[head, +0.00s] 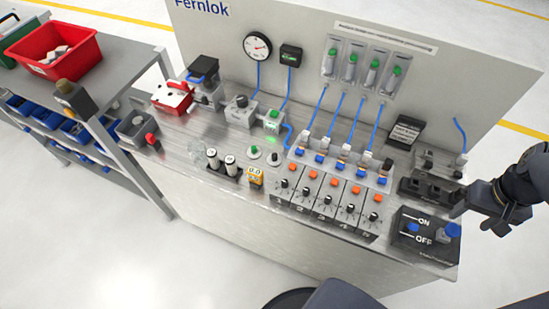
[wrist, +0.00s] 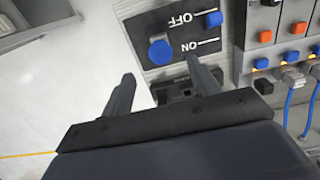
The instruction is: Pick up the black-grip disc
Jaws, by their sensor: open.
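Two small pale discs stand on the bench top in the head view, near the middle. The right one, the black-grip disc (head: 274,159), seems to have a dark grip, though it is small in the picture. The left disc (head: 253,153) seems to have a green grip. My gripper (head: 478,207) is at the right end of the bench, far to the right of both discs. In the wrist view my gripper (wrist: 160,72) is open, with nothing between its fingers. Neither disc shows in the wrist view.
The ON/OFF panel (head: 425,238) with blue knobs is near my gripper. A row of modules with orange buttons (head: 325,202) stands between my gripper and the discs.

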